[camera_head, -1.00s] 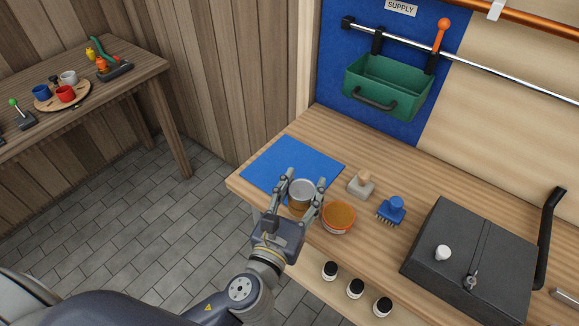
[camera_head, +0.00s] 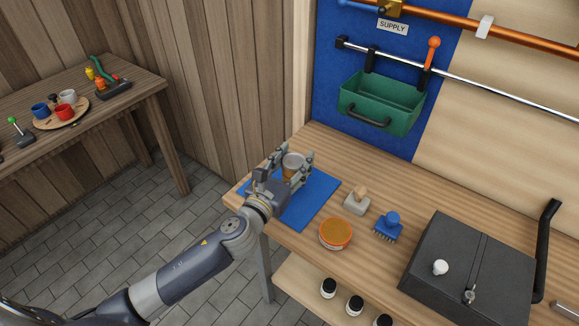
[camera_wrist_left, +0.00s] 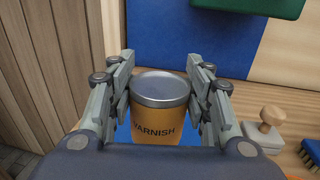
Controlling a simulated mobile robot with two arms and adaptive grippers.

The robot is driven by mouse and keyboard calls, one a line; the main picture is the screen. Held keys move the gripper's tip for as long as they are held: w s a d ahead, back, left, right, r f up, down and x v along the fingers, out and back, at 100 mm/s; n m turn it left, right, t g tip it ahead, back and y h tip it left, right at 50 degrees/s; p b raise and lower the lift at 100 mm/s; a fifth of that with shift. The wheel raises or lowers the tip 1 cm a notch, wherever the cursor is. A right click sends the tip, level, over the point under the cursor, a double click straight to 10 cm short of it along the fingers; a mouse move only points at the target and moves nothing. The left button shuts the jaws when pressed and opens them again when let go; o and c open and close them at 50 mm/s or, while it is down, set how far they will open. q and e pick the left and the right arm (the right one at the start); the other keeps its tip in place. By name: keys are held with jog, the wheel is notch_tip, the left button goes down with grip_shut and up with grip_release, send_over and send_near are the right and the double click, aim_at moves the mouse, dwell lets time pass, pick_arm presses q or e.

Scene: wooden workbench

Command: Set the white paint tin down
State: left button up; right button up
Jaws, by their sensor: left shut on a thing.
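My left gripper (camera_head: 290,167) is shut on a tin (camera_head: 292,160) with a grey lid and an amber body. In the left wrist view the tin (camera_wrist_left: 160,108) stands upright between the two fingers (camera_wrist_left: 161,100) and its label reads "VARNISH"; it does not look white. The tin is over the far part of the blue mat (camera_head: 315,196); I cannot tell whether it touches the mat. I see no plainly white tin. My right gripper is not in view.
A grey block with a wooden knob (camera_head: 357,201) and a blue brush (camera_head: 388,227) stand right of the mat. A black box (camera_head: 465,265) is farther right. A green bin (camera_head: 382,105) hangs from a rail. Small jars (camera_head: 328,287) stand on the lower shelf. The near mat is clear.

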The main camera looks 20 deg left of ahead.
pick_arm(q)
jog(key=shift+w+a, duration=0.5)
jog(key=shift+a, duration=0.2)
notch_tip(320, 180, down, 3)
jog(key=shift+f+b, duration=0.1)
jog(key=shift+b, duration=0.5)
jog(key=shift+f, duration=0.3)
jog(key=shift+r, duration=0.1)
jog(key=shift+f, duration=0.2)
jog(key=o, duration=1.2)
